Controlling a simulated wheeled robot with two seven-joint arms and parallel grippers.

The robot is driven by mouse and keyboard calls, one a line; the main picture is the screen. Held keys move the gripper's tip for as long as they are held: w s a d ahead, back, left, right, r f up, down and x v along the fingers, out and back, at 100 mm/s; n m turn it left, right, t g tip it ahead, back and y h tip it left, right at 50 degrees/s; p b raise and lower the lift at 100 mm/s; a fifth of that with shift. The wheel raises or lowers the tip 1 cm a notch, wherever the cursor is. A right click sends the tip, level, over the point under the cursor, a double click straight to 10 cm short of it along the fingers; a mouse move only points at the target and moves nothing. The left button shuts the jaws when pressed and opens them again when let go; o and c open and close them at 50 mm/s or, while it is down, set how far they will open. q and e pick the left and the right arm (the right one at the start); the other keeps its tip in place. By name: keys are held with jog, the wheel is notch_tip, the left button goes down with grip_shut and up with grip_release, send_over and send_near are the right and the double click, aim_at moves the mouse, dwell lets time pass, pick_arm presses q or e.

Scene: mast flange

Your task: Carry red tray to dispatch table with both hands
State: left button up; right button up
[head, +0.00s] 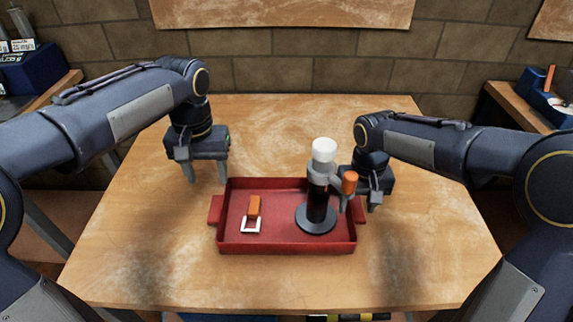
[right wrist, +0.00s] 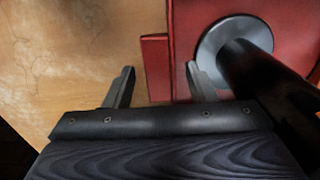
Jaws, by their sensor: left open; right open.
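The red tray (head: 275,247) lies on the wooden table in front of me, with a handle on its left (head: 215,209) and one on its right (head: 361,209). In it stand a dark post with a round base, a white top and an orange knob (head: 319,190), and an orange and white clasp-like piece (head: 252,214). My left gripper (head: 207,178) is open above and to the left of the left handle, apart from it. My right gripper (head: 359,206) is open at the right handle. In the right wrist view the handle (right wrist: 156,68) shows between the spread fingers (right wrist: 160,85), just ahead of their tips.
The wooden table (head: 150,240) is bare around the tray. A brick wall (head: 300,65) stands behind it. Side benches with blue bins stand at the left (head: 40,70) and right (head: 540,95). The post rises close to my right gripper.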

notch_tip(320, 180, up, 10)
dwell(0.3)
jog(key=shift+r, duration=0.1)
pick_arm(q)
jog(key=s+a+f+n+t+h, duration=0.1)
jog(key=s+a+f+t+h, duration=0.15)
jog(key=s, duration=0.85)
jog(key=s+a+f+n+t+h, duration=0.1)
jog(key=s+a+f+t, duration=0.15)
jog(key=s, duration=0.85)
pick_arm(e)
jog(key=s+d+f+m+t+y, duration=0.1)
jog(key=s+d+f+t+y, duration=0.15)
jog(key=s, duration=0.85)
jog(key=s+d+f+m+t+y, duration=0.1)
jog(key=s+d+f+t, duration=0.15)
jog(key=s, duration=0.85)
pick_arm(q)
notch_tip(320, 180, up, 16)
jog(key=p, duration=1.6)
jog(key=shift+w+d+t, duration=0.3)
jog(key=shift+w, duration=0.05)
pick_arm(e)
notch_tip(320, 180, up, 16)
jog(key=shift+w+a+t, duration=0.3)
jog(key=shift+w, duration=0.05)
